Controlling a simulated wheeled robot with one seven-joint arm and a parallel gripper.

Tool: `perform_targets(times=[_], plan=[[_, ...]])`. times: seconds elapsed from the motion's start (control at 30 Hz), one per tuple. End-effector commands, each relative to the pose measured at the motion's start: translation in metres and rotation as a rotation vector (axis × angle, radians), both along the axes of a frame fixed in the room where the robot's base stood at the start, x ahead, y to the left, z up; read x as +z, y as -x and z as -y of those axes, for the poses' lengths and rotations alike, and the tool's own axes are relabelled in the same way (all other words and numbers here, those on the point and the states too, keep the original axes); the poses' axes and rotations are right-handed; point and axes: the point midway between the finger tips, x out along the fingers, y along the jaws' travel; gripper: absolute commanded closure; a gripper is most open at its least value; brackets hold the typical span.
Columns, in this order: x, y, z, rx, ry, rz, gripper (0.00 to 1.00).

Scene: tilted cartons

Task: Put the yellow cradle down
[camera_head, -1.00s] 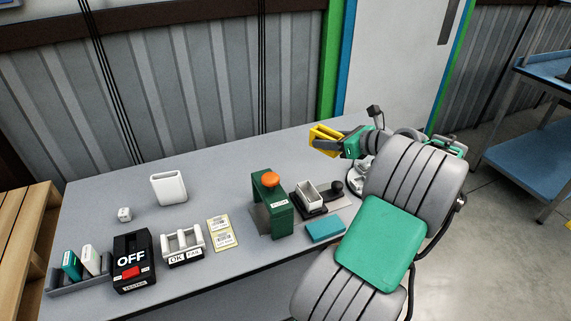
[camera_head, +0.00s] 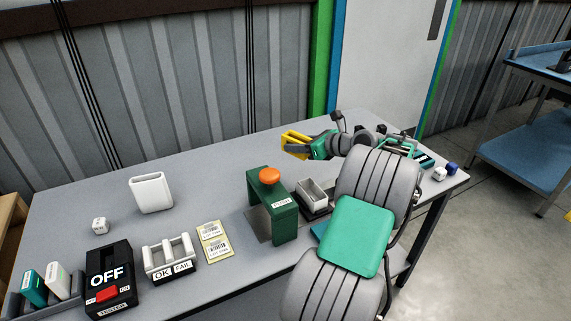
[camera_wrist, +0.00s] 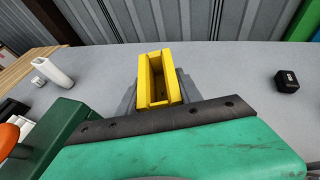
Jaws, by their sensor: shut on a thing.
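The yellow cradle (camera_head: 293,140) is held at the end of my gripper (camera_head: 306,147), above the back right part of the grey table (camera_head: 215,152). In the wrist view the cradle (camera_wrist: 143,82) is an open-topped yellow box with a slot, standing out beyond my gripper (camera_wrist: 160,98). My gripper is shut on it. The fingers are mostly hidden beneath the cradle and the green gripper body. I cannot tell the exact gap between the cradle and the table.
A green press with an orange button (camera_head: 269,176) stands left of my arm, beside a grey bin (camera_head: 313,196). A white holder (camera_head: 151,193), a white cube (camera_head: 100,225) and a black tester (camera_head: 109,280) are further left. A black block (camera_wrist: 286,81) lies right of the cradle. Table behind the press is clear.

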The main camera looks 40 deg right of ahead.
Motion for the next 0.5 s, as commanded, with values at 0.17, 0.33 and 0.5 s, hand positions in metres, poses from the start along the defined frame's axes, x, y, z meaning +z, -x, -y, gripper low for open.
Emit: perform_targets(times=[0.17, 0.33, 0.5], plan=[[-0.039, -0.039, 0.008, 0.004, -0.001, 0.000, 1.00], [-0.056, -0.056, 0.012, 0.003, 0.003, 0.001, 1.00], [-0.083, -0.064, 0.013, 0.003, -0.001, 0.000, 1.00]])
